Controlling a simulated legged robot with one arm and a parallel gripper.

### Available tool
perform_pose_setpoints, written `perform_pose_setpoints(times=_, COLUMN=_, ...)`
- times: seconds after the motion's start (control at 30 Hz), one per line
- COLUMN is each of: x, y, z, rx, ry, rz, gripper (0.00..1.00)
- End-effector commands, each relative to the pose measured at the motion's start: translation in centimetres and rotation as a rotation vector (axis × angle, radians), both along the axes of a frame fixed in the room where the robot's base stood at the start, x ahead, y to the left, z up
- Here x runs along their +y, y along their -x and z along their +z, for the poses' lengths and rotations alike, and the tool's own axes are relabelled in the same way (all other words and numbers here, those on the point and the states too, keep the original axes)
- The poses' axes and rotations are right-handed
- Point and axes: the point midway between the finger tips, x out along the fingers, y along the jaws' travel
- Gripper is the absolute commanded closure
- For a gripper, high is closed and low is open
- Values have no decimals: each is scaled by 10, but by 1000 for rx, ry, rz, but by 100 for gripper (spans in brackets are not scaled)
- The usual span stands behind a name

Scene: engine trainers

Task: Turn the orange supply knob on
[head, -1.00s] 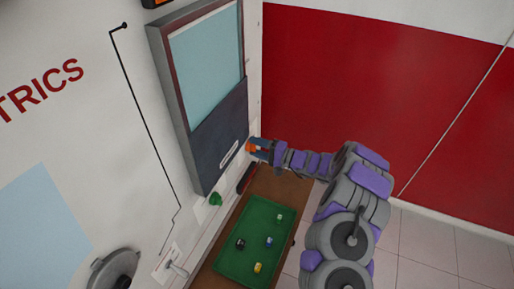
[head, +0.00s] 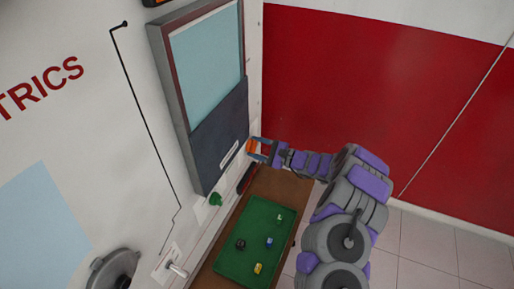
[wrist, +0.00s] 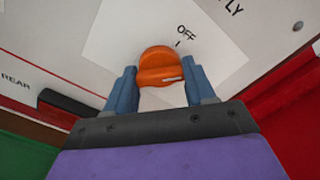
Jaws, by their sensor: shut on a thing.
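The orange supply knob (wrist: 158,66) is on a white label plate on the panel, with "OFF" and a small tick printed at its upper right. A short white mark shows on the right part of its grip bar. My gripper (wrist: 160,72) has one blue finger on each side of the knob and is shut on it. Small gaps seem to show beside the bar in the wrist view, so the exact contact is hard to see. In the head view the knob (head: 252,145) is at the panel's right end, between the fingertips of my gripper (head: 255,147).
A green mat (head: 238,258) with several small coloured parts lies on a brown bench (head: 283,184) below the panel. A green knob (head: 215,199) and a dark framed screen (head: 212,75) are to the left. A red wall (head: 370,90) stands behind my arm.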

Motion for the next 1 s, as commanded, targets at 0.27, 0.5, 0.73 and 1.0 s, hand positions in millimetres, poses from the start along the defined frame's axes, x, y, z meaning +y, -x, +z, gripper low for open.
perform_pose_setpoints(times=0.27, x=0, y=2, z=-5, rx=253, ry=-82, rz=1, gripper=76)
perform_pose_setpoints(times=0.5, x=0, y=2, z=-6, rx=463, ry=-155, rz=0, gripper=76)
perform_pose_setpoints(times=0.73, x=0, y=2, z=-6, rx=627, ry=-216, rz=0, gripper=76)
perform_pose_setpoints(times=1.0, x=0, y=2, z=-5, rx=747, ry=-261, rz=-2, gripper=76)
